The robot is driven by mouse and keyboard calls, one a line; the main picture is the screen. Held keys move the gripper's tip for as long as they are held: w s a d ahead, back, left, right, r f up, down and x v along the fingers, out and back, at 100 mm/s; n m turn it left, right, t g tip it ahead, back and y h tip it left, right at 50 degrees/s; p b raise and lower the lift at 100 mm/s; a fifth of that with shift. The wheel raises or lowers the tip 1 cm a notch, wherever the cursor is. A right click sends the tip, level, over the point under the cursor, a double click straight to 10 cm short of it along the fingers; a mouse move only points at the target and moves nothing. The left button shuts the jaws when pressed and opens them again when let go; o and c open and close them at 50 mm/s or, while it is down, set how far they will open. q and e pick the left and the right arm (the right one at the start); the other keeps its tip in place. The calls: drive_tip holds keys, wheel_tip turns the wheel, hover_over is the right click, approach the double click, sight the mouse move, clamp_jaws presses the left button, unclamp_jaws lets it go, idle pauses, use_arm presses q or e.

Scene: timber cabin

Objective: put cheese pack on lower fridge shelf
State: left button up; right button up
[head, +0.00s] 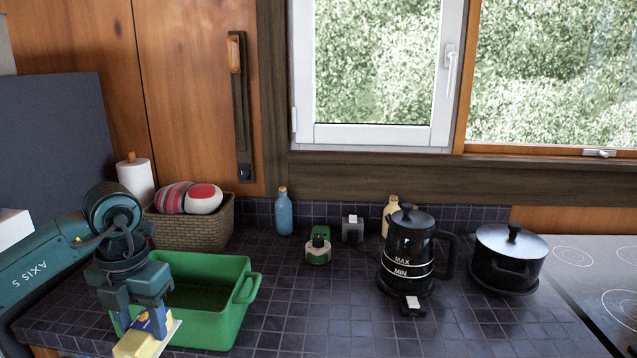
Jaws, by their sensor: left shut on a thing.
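My left gripper (137,318) is at the lower left, pointing down and shut on the cheese pack (143,340). The pack is pale yellow with a blue and white part, and its upper end is between the fingers. It is held at the front left of the green tub, apart from or touching it, I cannot tell which. The fridge shelf cannot be made out; a dark grey upright panel (52,150) stands at the left. My right gripper is not in view.
The green tub (248,290) sits on the tiled counter (320,325) right beside the gripper. A wicker basket (192,232) and paper roll (137,180) stand behind. A black kettle (405,262), a black pot (507,255) and a blue bottle (284,215) stand further right. The front middle is clear.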

sight(158, 352)
use_arm(q)
drive_tip(key=s+d+f+m, duration=0.1)
drive_tip(key=m, duration=0.4)
drive_tip(key=s+d+f+m, duration=0.1)
drive_tip(key=m, duration=0.3)
drive_tip(key=d+f+m, duration=0.1)
drive_tip(key=m, duration=0.4)
drive_tip(key=shift+s+d+f+m, duration=0.1)
drive_tip(key=shift+s+d+m, duration=0.1)
drive_tip(key=shift+s+m, duration=0.15)
drive_tip(key=s+d+f+m, duration=0.2)
drive_tip(key=m, duration=0.8)
drive_tip(key=s+d+f+m, duration=0.2)
drive_tip(key=s+m, duration=0.1)
drive_tip(key=m, duration=0.7)
drive_tip(key=shift+d, duration=0.25)
